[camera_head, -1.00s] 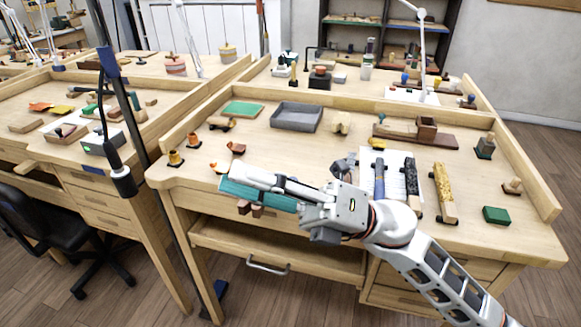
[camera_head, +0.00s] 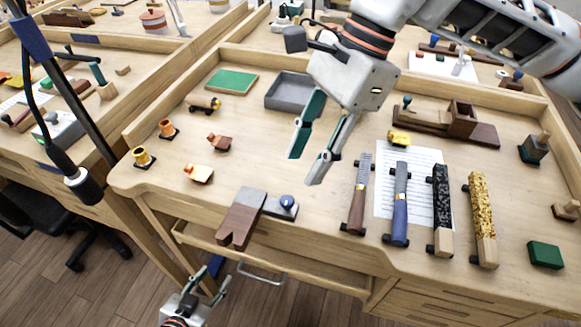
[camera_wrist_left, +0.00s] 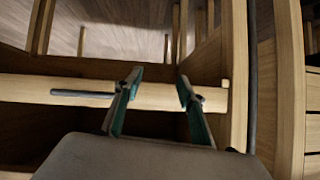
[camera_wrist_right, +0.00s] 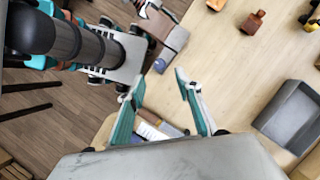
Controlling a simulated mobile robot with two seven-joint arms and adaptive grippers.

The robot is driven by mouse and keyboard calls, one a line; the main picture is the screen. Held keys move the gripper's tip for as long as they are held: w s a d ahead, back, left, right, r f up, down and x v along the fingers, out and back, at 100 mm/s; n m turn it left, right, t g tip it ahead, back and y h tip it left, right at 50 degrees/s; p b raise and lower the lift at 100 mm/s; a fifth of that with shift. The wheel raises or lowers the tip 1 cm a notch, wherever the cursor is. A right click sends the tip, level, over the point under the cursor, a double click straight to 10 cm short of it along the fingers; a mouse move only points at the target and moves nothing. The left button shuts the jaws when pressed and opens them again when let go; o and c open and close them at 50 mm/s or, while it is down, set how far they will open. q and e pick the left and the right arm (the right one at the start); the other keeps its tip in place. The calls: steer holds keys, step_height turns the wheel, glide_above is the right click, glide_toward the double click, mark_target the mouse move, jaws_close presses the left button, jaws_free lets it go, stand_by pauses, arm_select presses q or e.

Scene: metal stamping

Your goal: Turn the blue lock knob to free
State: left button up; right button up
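The blue lock knob (camera_head: 287,201) sits on a small grey plate against the front edge of the bench, right beside a brown notched wooden block (camera_head: 241,218). My right gripper (camera_head: 309,169) is open and empty above the bench, higher than the knob and up and right of it in the head view. Its spread fingers also show in the right wrist view (camera_wrist_right: 160,79). My left gripper (camera_head: 208,281) is open and low in front of the bench. In the left wrist view its spread fingers (camera_wrist_left: 160,80) are by a pale wooden bar, with nothing between them.
A grey tray (camera_head: 287,91) and a green mat (camera_head: 232,81) lie at the back. A drawer (camera_head: 225,255) with a metal handle is under the front edge.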

mark_target(288, 199)
steer(key=shift+p+x, duration=0.4)
steer(key=shift+x, duration=3.45)
jaws_close()
